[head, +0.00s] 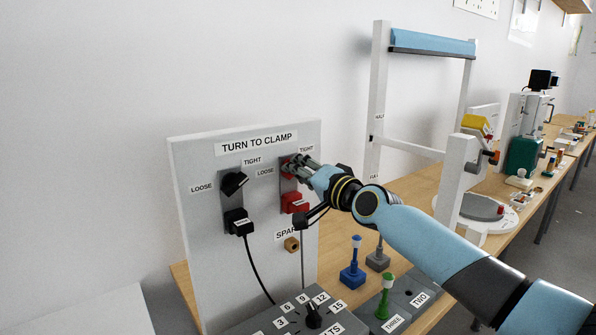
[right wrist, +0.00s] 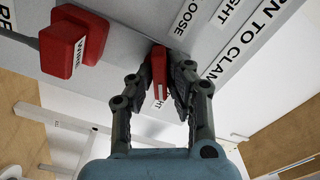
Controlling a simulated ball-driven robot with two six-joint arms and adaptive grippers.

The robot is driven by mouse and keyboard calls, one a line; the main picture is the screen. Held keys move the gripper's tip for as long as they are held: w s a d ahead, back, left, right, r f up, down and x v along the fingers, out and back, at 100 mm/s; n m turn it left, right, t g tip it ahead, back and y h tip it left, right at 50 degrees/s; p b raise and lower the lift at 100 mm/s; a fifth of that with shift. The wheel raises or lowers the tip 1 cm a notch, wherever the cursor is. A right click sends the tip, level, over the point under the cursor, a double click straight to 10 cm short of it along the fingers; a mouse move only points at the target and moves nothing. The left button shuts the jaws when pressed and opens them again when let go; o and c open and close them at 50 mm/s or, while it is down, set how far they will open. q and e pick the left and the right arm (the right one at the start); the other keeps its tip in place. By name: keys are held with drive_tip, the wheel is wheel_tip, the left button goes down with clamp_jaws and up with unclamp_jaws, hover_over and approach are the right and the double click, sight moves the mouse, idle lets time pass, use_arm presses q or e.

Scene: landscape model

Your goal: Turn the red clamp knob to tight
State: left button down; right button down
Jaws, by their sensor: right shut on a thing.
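The red clamp knob (head: 287,168) is on the upright grey panel (head: 205,270), between its LOOSE and TIGHT labels. My right gripper (head: 297,167) reaches it from the right and hides much of it. In the right wrist view the red knob (right wrist: 159,68) stands between the two dark fingers of my right gripper (right wrist: 172,85), which are shut on it. The knob's pointing direction is hard to tell behind the fingers. My left gripper is not in view.
A black knob (head: 234,184) and a black plug (head: 238,222) sit left on the panel. A red plug (head: 294,204) is just below the gripped knob. A wooden peg (head: 292,244) is lower.

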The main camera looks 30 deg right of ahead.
drive_tip(key=shift+f, duration=0.2)
drive_tip(key=c, duration=1.3)
unclamp_jaws()
drive_tip(key=shift+r, duration=0.1)
drive_tip(key=shift+s, duration=0.1)
drive_tip(key=shift+s+d, duration=0.15)
drive_tip(key=shift+s, duration=1.7)
drive_tip(key=shift+s+d, duration=0.15)
drive_tip(key=shift+s, duration=1.7)
